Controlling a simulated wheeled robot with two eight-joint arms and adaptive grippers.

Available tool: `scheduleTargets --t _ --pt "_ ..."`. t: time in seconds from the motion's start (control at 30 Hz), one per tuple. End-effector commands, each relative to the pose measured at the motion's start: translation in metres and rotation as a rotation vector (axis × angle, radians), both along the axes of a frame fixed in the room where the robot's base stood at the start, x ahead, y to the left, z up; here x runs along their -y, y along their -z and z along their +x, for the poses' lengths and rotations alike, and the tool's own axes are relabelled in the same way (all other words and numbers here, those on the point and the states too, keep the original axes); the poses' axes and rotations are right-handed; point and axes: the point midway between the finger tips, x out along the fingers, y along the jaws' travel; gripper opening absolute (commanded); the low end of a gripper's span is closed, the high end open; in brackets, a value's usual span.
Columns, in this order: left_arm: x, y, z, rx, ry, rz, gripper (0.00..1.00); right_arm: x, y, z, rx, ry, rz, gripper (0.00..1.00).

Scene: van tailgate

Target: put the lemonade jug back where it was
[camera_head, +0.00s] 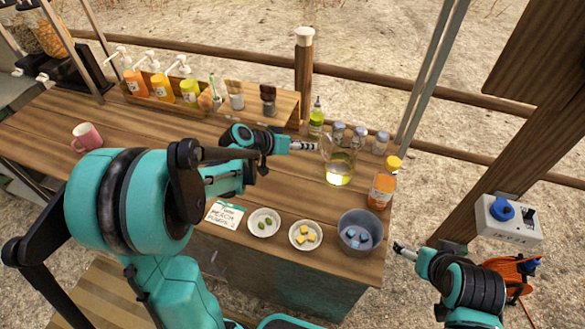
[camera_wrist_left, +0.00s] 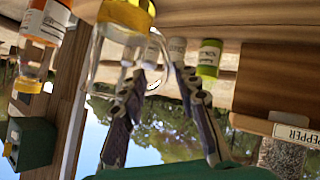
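The lemonade jug (camera_head: 340,174) is clear glass with yellow liquid low inside. It stands upright on the counter near its right end. My left gripper (camera_head: 312,146) is at the jug's handle side. In the left wrist view, which is upside down, the jug (camera_wrist_left: 124,14) is at the top. Its curved handle (camera_wrist_left: 164,52) reaches between the parted fingertips of my left gripper (camera_wrist_left: 166,76). The fingers look apart, not pressed on the handle. My right gripper (camera_head: 403,250) hangs low beyond the counter's right end, apart from everything; its finger gap is too small to judge.
An orange bottle (camera_head: 381,190) with a yellow cap stands right of the jug. Shakers (camera_head: 379,143) and a green bottle (camera_head: 316,118) stand behind. A pink mug (camera_head: 87,136) is far left.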

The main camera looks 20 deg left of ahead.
Motion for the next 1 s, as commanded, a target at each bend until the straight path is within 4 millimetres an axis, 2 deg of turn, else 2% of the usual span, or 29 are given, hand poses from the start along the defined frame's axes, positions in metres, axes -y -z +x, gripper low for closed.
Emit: scheduleTargets --t 0.13,0.3,0.5,0.6,0.7,0.8,1.0 --pt "0.017 -0.017 -0.048 -0.084 -0.027 0.075 0.31 0.0 0.0 0.0 0.0 0.0 0.0 0.86" --pt "0.024 -0.028 -0.12 -0.176 -0.095 0.195 0.31 0.0 0.0 0.0 0.0 0.0 0.0 0.86" --pt "0.015 -0.026 -0.197 -0.224 -0.19 0.331 0.31 0.0 0.0 0.0 0.0 0.0 0.0 0.86" --pt "0.008 -0.023 -0.223 -0.23 -0.228 0.38 0.31 0.0 0.0 0.0 0.0 0.0 0.0 0.86" --pt "0.002 -0.02 -0.238 -0.228 -0.255 0.411 0.31 0.0 0.0 0.0 0.0 0.0 0.0 0.86" --pt "-0.002 -0.019 -0.245 -0.226 -0.269 0.427 0.31 0.0 0.0 0.0 0.0 0.0 0.0 0.86" --pt "-0.003 -0.019 -0.246 -0.225 -0.274 0.431 0.31 0.0 0.0 0.0 0.0 0.0 0.0 0.86"
